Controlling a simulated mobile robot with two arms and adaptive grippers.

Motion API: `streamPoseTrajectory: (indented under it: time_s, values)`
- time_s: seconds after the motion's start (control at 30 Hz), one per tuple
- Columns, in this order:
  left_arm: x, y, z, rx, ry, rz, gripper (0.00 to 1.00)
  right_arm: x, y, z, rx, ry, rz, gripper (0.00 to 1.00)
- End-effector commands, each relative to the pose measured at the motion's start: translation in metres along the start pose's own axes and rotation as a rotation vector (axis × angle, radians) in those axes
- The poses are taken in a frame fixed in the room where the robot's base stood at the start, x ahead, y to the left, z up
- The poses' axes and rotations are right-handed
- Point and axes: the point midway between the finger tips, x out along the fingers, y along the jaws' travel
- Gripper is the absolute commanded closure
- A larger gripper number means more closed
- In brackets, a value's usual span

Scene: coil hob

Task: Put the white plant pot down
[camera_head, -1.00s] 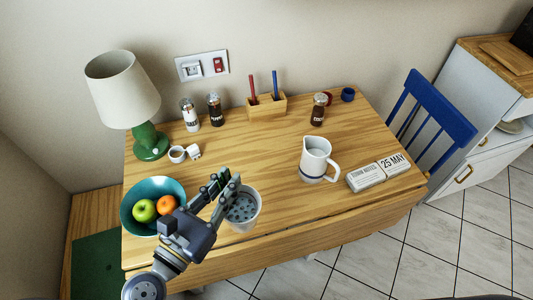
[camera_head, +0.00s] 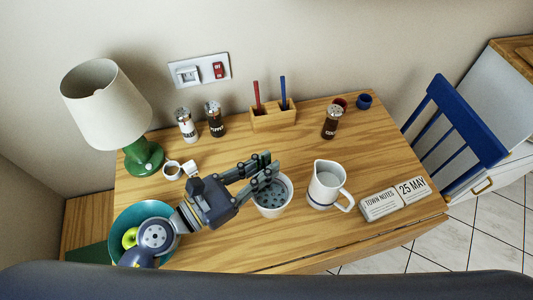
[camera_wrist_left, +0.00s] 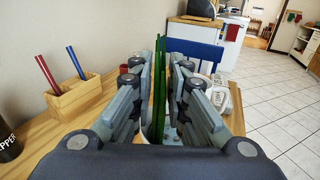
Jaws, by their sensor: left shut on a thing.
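In the left wrist view tall green stems (camera_wrist_left: 159,85) stand between the two fingers, and a bit of white pot shows below. The pot looks upright. Whether its base touches the wooden table (camera_head: 230,240) I cannot tell. My right gripper is not in view.
The jug stands close on the pot's right, with a calendar block (camera_head: 396,198) beyond. A teal fruit bowl (camera_head: 128,215) is partly hidden under my left arm. A small white cup (camera_head: 172,170), green lamp (camera_head: 145,157), shakers (camera_head: 187,125) and pen holder (camera_head: 273,120) stand further back.

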Motion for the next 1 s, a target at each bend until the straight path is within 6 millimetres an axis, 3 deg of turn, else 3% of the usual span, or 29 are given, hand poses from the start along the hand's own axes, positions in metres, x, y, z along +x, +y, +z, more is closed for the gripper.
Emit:
streamPoseTrajectory:
  time_s: [0.23,0.47,0.8,1.0]
  values:
    - [-0.002,0.015,-0.001,0.001,-0.001,0.003,1.0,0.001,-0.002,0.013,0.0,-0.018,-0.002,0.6]
    - [-0.011,0.07,-0.005,0.003,-0.002,0.005,1.0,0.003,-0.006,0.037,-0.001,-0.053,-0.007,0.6]
    - [-0.024,0.144,-0.011,-0.001,-0.004,0.003,1.0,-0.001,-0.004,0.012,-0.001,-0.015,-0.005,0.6]
    - [-0.026,0.158,-0.014,-0.002,-0.004,0.001,1.0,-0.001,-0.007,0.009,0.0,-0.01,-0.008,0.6]
